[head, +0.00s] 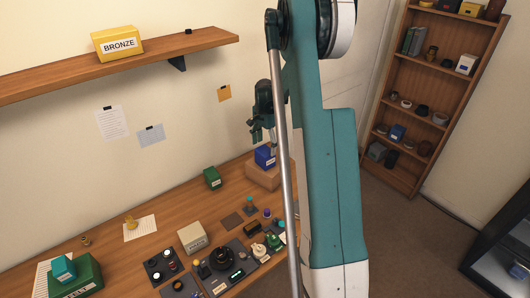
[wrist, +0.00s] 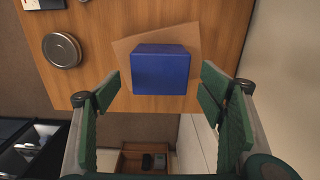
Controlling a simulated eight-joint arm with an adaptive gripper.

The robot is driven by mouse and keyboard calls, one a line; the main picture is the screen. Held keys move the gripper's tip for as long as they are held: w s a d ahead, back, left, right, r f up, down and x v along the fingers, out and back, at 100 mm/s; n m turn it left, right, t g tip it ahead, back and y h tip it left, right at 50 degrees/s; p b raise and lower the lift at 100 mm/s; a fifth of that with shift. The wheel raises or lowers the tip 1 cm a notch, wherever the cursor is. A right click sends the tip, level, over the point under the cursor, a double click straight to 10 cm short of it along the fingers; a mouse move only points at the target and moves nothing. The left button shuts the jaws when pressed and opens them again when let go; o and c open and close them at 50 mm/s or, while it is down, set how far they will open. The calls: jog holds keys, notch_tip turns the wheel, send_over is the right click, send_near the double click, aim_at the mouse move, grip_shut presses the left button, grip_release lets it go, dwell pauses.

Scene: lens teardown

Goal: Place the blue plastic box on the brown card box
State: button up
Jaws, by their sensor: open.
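The blue plastic box (head: 265,157) rests on top of the brown card box (head: 262,176) at the far right end of the workbench. In the wrist view the blue box (wrist: 161,71) sits over the tan card box (wrist: 160,32), whose edges show turned slightly behind it. My gripper (head: 263,138) is above the blue box. In the wrist view its green fingers stand wide apart, one on each side of the blue box, with clear gaps and no contact visible. My arm hides part of the bench to the right of the card box.
A green box (head: 212,178) stands left of the card box on the workbench (head: 120,258). A beige box (head: 192,237) and several lens parts lie nearer. A round metal part (wrist: 62,50) shows in the wrist view. A shelf with a yellow box (head: 118,44) is above.

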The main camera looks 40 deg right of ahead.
notch_tip(320, 180, up, 7)
jog(key=shift+f, duration=0.2)
dwell(0.7)
jog(key=s+a+r+n+t, duration=0.2)
jog(key=s+a+r+n, duration=0.3)
jog(key=a+r, duration=0.55)
jog(key=s+a+r+n+t, duration=0.1)
jog(key=s+a+r+n, duration=0.2)
jog(key=s+a+r, duration=0.8)
jog(key=s+a+f+n+t, duration=0.2)
jog(key=s+a+n, duration=0.3)
jog(key=s+a, duration=0.4)
jog(key=s+a+f+n+t, duration=0.2)
jog(key=s+a+n, duration=0.3)
jog(key=s+a, duration=0.4)
jog(key=shift+s+a, duration=0.35)
jog(key=shift+a, duration=0.85)
